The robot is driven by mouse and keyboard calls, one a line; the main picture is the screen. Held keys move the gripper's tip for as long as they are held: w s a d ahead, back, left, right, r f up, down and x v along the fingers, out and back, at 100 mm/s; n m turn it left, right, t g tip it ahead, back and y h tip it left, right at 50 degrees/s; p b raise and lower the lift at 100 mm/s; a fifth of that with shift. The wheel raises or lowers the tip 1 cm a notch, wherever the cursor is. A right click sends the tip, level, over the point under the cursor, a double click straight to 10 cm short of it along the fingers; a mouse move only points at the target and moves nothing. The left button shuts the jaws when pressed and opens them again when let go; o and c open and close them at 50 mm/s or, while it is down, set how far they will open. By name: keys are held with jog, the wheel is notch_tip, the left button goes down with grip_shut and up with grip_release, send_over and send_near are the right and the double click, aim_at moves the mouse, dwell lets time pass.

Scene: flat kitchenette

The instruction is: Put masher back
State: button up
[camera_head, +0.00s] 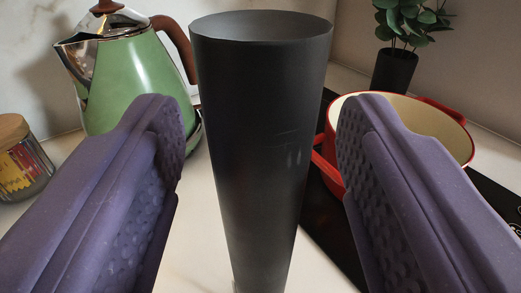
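A tall dark grey tapered object (262,125) stands upright in the middle of the view, wide and apparently hollow at its top rim and narrower below. I cannot tell whether it is the masher or a holder for it; no other thing that looks like a masher shows. My gripper (258,125) is open, with one purple padded finger to the left of the dark object and one to the right. A gap shows between each finger and the object. The object's base is cut off at the bottom edge.
A green kettle (140,75) with a brown handle stands at the left back. A jar with a wooden lid (22,160) is at the far left. A red pot (450,140) is on a black hob (328,230) at the right. A potted plant (394,68) is behind it.

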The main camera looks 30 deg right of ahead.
jog(key=shift+s+a+r, duration=0.1)
jog(key=shift+s+r, duration=0.05)
jog(key=v, duration=1.2)
jog(key=w+a+r+y, duration=0.4)
jog(key=w+r, duration=0.5)
jog(key=w, duration=0.2)
jog(key=w+a+r+n+t+y, duration=0.1)
jog(key=a+r+y, duration=0.1)
jog(key=r, duration=0.8)
jog(key=w+a+r+n+y, duration=0.1)
jog(key=w+a+r+y, duration=0.1)
jog(key=r, duration=0.8)
jog(key=s+a+r+n, duration=0.1)
jog(key=s+r+n, duration=0.1)
jog(key=s+r, duration=0.7)
jog(key=s+a+r+n+y, duration=0.1)
jog(key=s+r+n, duration=0.1)
jog(key=s+r, duration=0.7)
notch_tip(320, 180, up, 8)
jog(key=shift+s+a+f+g+y, duration=0.2)
jog(key=shift+s+g+y, duration=0.1)
jog(key=shift+s+g, duration=0.1)
